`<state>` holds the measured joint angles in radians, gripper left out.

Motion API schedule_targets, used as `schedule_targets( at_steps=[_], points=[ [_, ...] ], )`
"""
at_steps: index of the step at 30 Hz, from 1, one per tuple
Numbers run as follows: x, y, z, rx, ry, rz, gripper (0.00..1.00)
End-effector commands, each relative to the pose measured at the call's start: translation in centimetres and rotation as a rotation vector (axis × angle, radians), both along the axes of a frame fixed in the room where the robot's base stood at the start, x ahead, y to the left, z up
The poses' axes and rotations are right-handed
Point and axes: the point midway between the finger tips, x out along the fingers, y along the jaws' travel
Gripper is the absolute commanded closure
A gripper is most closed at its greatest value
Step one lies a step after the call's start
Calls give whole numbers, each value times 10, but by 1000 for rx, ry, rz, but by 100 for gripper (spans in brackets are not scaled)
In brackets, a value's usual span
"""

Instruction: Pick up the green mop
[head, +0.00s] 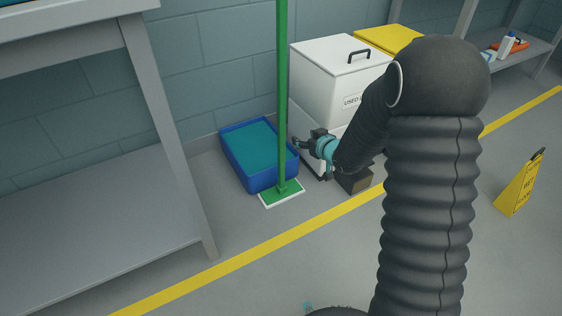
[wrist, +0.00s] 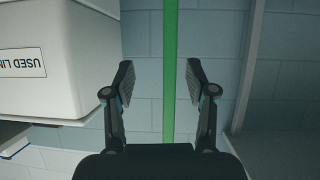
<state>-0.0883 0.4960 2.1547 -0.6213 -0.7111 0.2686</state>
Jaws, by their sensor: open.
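The green mop (head: 282,100) stands upright, its handle rising out of the top of the head view. Its flat green head with a white edge (head: 281,193) rests on the floor in front of a blue tub. My gripper (head: 305,143) is at the handle's right in the head view, near its lower half. In the wrist view my gripper (wrist: 160,80) is open, with two dark fingers apart. The green handle (wrist: 170,70) runs between the fingers in that picture, a little right of the middle. No finger touches it; its exact depth from the fingertips is hard to tell.
A blue tub (head: 235,165) stands behind the mop. A grey table (head: 165,120) is at left. A yellow wet-floor sign (head: 518,185) stands at right. Floor in front is clear.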

Motion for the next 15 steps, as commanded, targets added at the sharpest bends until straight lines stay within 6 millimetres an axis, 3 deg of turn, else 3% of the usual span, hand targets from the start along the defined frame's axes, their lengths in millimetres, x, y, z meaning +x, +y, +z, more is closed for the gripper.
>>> schedule_targets(
  at_steps=[3, 8, 15],
  points=[
    [2, 12, -17, 33, -8, 39, 44],
    [8, 22, -27, 50, -14, 61, 44],
    [39, 44, -43, 51, -15, 63, 44]
  ],
)
